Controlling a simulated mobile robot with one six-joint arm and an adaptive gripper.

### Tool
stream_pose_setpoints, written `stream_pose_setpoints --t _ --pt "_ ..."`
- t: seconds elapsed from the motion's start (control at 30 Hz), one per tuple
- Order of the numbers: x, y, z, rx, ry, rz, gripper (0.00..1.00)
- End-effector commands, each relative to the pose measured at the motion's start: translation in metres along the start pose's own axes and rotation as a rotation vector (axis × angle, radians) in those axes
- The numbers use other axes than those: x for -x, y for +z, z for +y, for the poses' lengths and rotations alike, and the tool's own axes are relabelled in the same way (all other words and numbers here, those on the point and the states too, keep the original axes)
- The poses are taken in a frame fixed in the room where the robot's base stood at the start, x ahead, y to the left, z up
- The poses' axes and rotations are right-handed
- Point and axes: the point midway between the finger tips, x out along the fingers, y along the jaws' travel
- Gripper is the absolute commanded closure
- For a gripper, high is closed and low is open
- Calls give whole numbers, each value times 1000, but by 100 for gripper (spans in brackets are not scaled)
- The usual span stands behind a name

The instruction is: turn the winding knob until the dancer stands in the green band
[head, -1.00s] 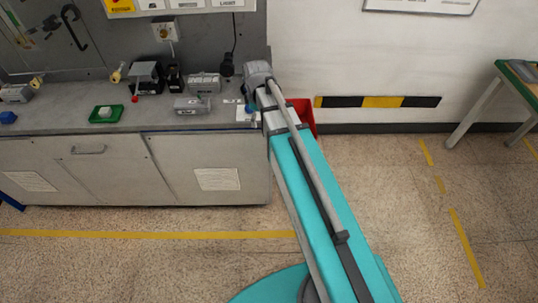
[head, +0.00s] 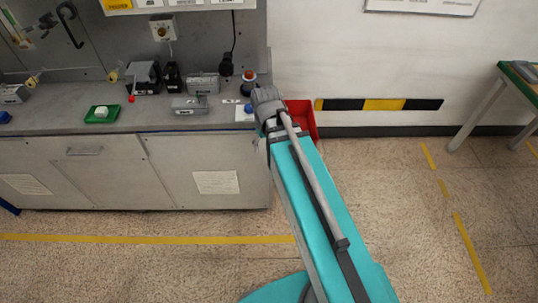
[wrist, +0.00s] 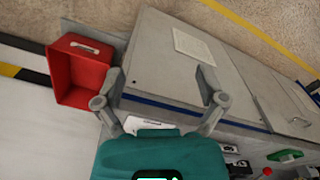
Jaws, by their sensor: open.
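My gripper (wrist: 160,78) is open and empty in the wrist view. Its two grey fingers stand wide apart over the cabinet's end and the worktop edge. In the head view the gripper itself is hidden behind my arm's grey end, at the right end of the worktop. A white wall box with a dark round knob (head: 161,31) is on the back panel in the head view, well left of my arm; I cannot tell if it is the winding knob. I cannot make out the dancer or the green band in either view.
The grey worktop (head: 60,123) carries several small devices, a green tray (head: 102,121) and a round red-topped thing (head: 249,75) near my arm. A red bin (wrist: 83,93) stands at the cabinet's end. The floor (head: 400,220) to the right is clear.

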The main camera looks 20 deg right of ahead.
Motion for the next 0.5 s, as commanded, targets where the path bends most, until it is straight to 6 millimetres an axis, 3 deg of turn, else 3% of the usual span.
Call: stream_pose_setpoints --t 0.2,0.5 --pt "-10 19 -4 -127 0 0 10" --pt "-13 29 -6 -212 0 0 10"
